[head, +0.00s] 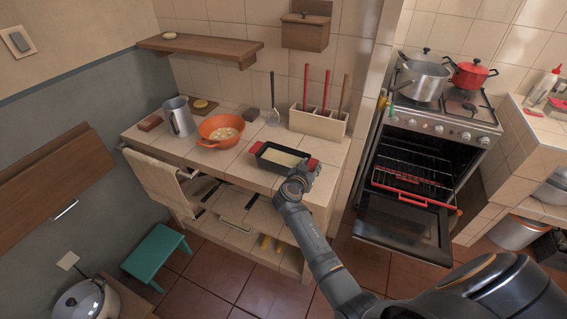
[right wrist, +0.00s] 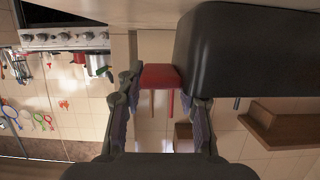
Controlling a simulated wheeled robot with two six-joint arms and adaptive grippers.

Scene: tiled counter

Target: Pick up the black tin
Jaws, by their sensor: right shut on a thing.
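The black tin (head: 270,166) is rectangular, with a pale filling and red grips at its ends. It is at the front of the tiled counter in the head view; whether it touches the tiles I cannot tell. My right gripper (head: 297,178) is at its near right end. In the right wrist view, the fingers of my right gripper (right wrist: 160,105) are on either side of the red grip (right wrist: 160,76), shut on it, with the dark tin body (right wrist: 250,50) beside them. My left gripper is not in view.
An orange bowl (head: 212,134) and a grey jug (head: 179,117) stand left of the tin. A utensil box (head: 318,123) stands behind it. A wooden shelf (head: 200,45) hangs above. The oven door (head: 400,232) is open at the right.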

